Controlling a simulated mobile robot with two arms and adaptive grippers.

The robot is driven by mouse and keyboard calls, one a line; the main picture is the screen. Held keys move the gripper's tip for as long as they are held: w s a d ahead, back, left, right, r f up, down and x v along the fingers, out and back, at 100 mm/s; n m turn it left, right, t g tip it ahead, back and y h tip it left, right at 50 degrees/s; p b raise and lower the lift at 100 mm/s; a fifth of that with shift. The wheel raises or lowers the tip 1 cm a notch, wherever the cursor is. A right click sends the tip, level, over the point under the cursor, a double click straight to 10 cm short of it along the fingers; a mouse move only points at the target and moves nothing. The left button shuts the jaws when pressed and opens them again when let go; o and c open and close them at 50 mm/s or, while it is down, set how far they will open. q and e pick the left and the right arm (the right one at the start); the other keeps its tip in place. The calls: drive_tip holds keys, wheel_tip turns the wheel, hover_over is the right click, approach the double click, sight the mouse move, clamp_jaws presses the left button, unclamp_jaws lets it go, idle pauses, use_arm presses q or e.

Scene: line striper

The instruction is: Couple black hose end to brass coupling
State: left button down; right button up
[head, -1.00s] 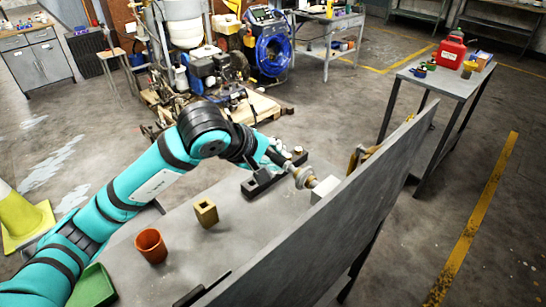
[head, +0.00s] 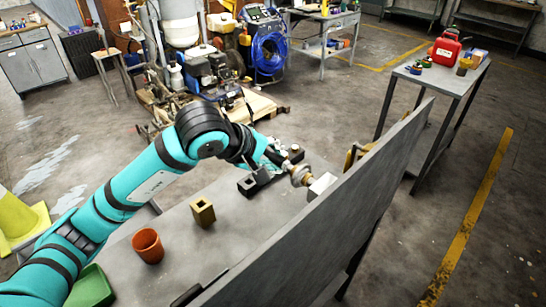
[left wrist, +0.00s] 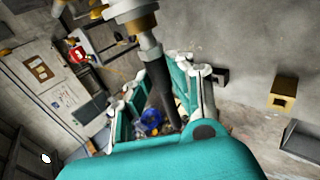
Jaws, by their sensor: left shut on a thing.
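My left gripper (head: 273,157) is shut on the black hose end, near the panel's left face. In the left wrist view the dark hose (left wrist: 161,88) runs between the fingers of the gripper (left wrist: 160,100). A silver fitting (left wrist: 148,42) tops the hose and meets the brass coupling (left wrist: 140,24) in line, apparently touching. How deeply they engage cannot be told. In the head view the round metal and brass coupling (head: 301,175) sits against a pale block (head: 322,184) by the panel. My right gripper is out of view.
The grey upright panel (head: 330,215) borders the bench (head: 235,240) on the right. A yellow-brown square block (head: 203,212), an orange cup (head: 148,246), a green tray (head: 92,288) and a dark holder (head: 257,183) stand on the bench. Its middle is clear.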

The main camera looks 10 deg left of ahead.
use_arm(q)
drive_tip(key=shift+s+d+b, duration=0.3)
drive_tip(key=shift+s+d, duration=0.2)
drive_tip(key=shift+d, duration=0.2)
idle(0.3)
drive_tip(key=c, duration=1.1)
unclamp_jaws()
drive_tip(key=shift+d, duration=0.1)
drive_tip(key=o, duration=0.3)
drive_tip(key=p+v, duration=0.1)
drive_tip(key=v, duration=0.6)
